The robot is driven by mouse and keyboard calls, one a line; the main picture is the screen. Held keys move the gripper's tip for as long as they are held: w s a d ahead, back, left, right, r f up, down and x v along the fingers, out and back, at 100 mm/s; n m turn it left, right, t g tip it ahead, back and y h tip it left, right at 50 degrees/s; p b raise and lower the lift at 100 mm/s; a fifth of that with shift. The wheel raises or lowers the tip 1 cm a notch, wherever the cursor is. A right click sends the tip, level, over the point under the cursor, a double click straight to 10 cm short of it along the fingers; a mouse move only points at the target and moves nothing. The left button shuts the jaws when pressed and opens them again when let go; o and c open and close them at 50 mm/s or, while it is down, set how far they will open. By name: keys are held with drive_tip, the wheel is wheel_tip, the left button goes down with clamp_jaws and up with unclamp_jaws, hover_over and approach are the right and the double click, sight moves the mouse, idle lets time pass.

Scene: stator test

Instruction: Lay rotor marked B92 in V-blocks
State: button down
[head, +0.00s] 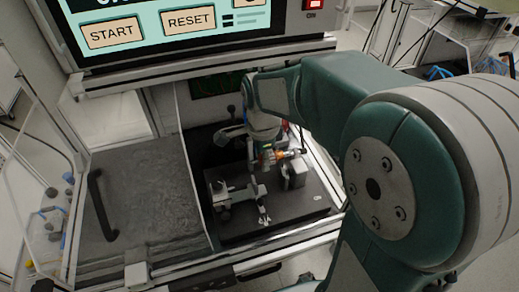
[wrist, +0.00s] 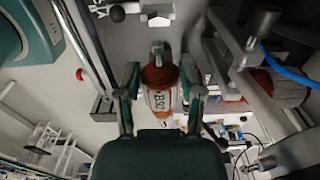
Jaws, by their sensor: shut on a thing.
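My gripper (wrist: 162,100) is shut on a rotor (wrist: 160,78) with an orange-brown body, a pale label band and a metal shaft end. The label seems to start with B; the rest is too small to read surely. In the head view my gripper (head: 265,150) is inside the machine bay, with a bit of the orange rotor (head: 287,154) showing beside it. A grey block (head: 296,174) stands on the dark bay plate just below the rotor. A grey fixture (head: 240,191) stands to its left. I cannot tell V-notches or whether the rotor touches the block.
A monitor panel with START and RESET buttons (head: 113,33) hangs above the bay. A grey cover with a black handle (head: 103,205) lies left of the opening. Metal frame rails (head: 250,262) edge the front. The front right of the dark plate (head: 300,208) is mostly clear.

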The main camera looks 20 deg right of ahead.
drive_tip(key=shift+a+f, duration=0.1)
drive_tip(key=shift+f, duration=2.7)
drive_tip(key=shift+s+f, duration=0.1)
drive_tip(key=shift+f, duration=1.15)
drive_tip(key=shift+c, duration=0.7)
unclamp_jaws()
wheel_tip(320, 180, up, 12)
